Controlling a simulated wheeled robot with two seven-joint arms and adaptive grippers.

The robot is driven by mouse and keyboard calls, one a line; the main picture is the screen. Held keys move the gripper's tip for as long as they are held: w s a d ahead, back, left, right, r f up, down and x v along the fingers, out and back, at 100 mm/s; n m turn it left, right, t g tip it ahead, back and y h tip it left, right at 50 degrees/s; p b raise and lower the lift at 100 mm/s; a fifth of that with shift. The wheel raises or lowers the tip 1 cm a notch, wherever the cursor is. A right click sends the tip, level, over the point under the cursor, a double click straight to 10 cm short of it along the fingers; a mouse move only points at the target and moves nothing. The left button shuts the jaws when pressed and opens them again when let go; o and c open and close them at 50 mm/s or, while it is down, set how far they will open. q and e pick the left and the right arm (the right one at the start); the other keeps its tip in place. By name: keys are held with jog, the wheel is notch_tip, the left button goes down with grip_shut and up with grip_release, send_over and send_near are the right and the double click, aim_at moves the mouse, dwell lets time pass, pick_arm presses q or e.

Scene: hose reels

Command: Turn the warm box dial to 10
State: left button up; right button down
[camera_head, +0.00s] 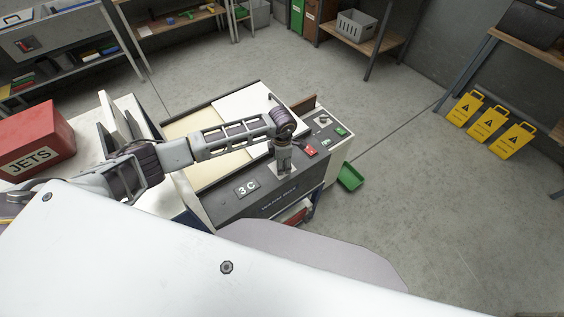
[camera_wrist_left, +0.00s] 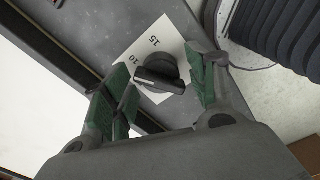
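The warm box (camera_head: 228,203) has a dark grey sloping front panel with a "3 C" display (camera_head: 247,188). Its dial is a black knob (camera_wrist_left: 160,72) on a white plate (camera_wrist_left: 150,42) printed with 15 and 10. A pale mark on the knob's bar faces left in the left wrist view, just below the 10. My left gripper (camera_head: 283,163) points down over the dial and hides most of it in the head view. In the left wrist view its green-padded fingers (camera_wrist_left: 164,78) stand open on either side of the knob; contact is unclear. My right gripper is out of view.
A red switch (camera_head: 310,151) and a green switch (camera_head: 341,132) sit right of the dial. A red JETS box (camera_head: 36,138) stands on the left. A green tray (camera_head: 350,177) and yellow signs (camera_head: 487,124) are on the right, with clear floor between.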

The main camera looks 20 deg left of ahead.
pick_arm(q)
jog(key=c, duration=0.8)
jog(key=shift+n+b, duration=0.7)
jog(key=shift+n, duration=0.2)
jog(key=o, duration=0.9)
jog(key=shift+c, duration=0.2)
jog(key=shift+m+p, duration=0.3)
